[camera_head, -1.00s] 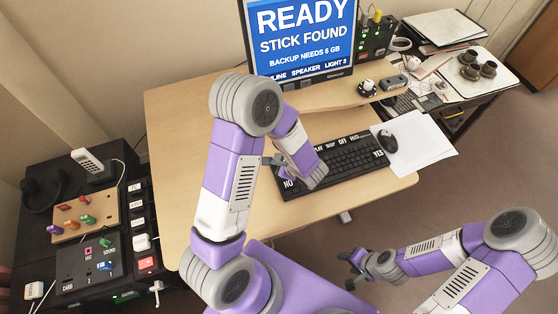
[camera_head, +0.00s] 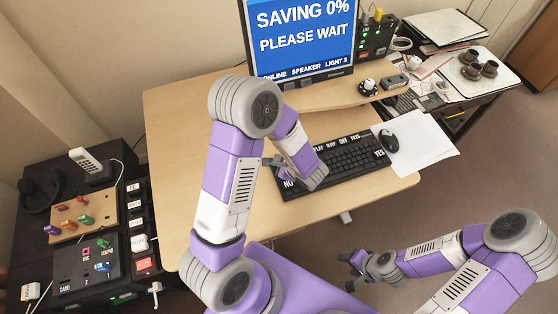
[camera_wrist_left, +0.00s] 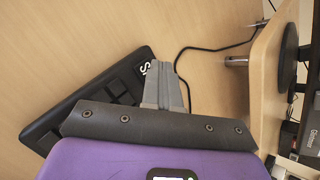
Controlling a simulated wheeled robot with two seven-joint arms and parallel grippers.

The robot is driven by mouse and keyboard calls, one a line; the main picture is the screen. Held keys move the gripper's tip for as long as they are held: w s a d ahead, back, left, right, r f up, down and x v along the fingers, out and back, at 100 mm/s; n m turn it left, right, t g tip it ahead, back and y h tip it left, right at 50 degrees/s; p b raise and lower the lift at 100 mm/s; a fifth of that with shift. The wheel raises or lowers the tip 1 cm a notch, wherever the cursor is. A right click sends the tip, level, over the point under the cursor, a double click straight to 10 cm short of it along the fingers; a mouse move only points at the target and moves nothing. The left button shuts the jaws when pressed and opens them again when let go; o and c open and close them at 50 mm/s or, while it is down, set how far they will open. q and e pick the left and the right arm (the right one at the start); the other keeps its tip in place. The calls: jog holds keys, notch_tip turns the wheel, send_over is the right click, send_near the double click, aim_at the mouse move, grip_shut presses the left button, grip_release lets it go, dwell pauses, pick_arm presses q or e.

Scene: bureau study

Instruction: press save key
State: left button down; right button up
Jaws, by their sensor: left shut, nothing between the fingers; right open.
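The black keyboard (camera_head: 352,157) lies on the wooden desk, with white-lettered keys such as NO and YES. My left gripper (camera_head: 272,162) is shut and empty at the keyboard's left end. My left forearm hides part of the top key row. The monitor (camera_head: 302,38) reads SAVING 0% and PLEASE WAIT. My right gripper (camera_head: 350,270) is open and empty, low in front of the desk.
A mouse (camera_head: 388,140) sits on white paper (camera_head: 428,142) right of the keyboard. A black side cabinet with a phone (camera_head: 90,165) and a switch board (camera_head: 75,214) stands at left. The desk's left part (camera_head: 180,130) is clear.

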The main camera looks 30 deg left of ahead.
pick_arm(q)
jog(key=shift+r, duration=0.1)
jog(key=shift+r+p, duration=0.45)
jog(key=shift+r, duration=0.3)
jog(key=shift+r, duration=0.1)
jog(key=shift+r+p, duration=1.5)
jog(key=shift+r, duration=0.9)
